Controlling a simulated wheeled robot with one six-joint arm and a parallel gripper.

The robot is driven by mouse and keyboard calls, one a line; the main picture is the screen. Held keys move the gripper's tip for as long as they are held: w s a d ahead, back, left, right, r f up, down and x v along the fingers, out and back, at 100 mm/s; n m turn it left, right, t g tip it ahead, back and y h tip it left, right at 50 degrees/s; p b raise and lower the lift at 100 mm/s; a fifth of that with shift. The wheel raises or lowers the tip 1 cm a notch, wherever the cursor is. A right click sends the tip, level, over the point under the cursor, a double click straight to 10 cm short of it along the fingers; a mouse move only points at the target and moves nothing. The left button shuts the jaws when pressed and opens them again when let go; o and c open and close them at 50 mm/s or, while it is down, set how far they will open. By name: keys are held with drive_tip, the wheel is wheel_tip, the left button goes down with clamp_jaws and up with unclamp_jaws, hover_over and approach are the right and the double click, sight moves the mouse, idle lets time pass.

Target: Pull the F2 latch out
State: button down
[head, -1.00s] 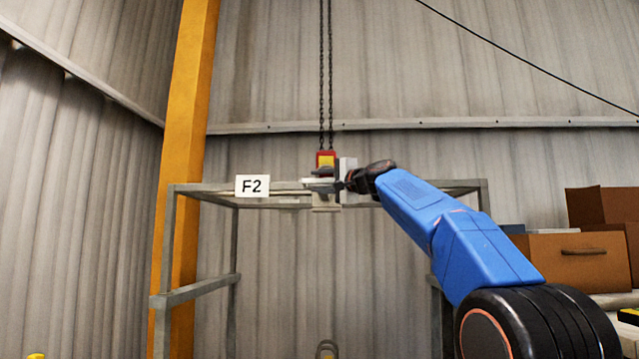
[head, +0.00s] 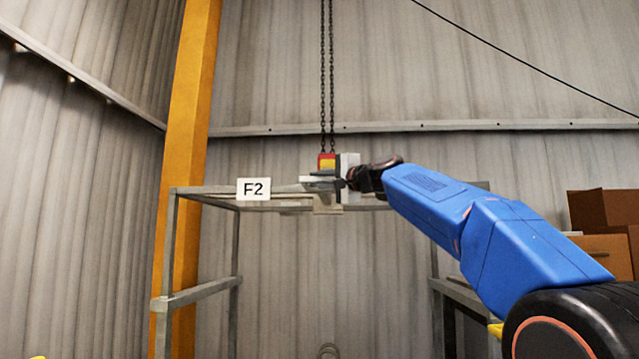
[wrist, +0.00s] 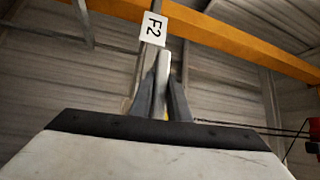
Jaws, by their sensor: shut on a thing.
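The F2 sign (head: 253,189) is a white plate on the front top bar of a grey metal frame (head: 200,293). A pale latch bar (head: 317,180) lies at the top bar, right of the sign. My gripper (head: 338,184) reaches in from the right and is shut on the latch. In the wrist view the fingers (wrist: 166,100) close on both sides of the pale latch bar (wrist: 163,75), with the F2 sign (wrist: 153,28) just beyond it. The latch's seat is partly hidden by my gripper.
A red and yellow block (head: 326,161) hangs on chains (head: 328,80) right behind the latch. A yellow post (head: 185,130) stands behind the frame at left. Brown boxes (head: 600,209) stand at the right. The space inside the frame looks open.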

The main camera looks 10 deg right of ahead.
drive_tip(key=c, duration=1.7)
unclamp_jaws()
drive_tip(key=v, duration=1.7)
drive_tip(key=shift+s, duration=0.2)
drive_tip(key=shift+f, duration=0.1)
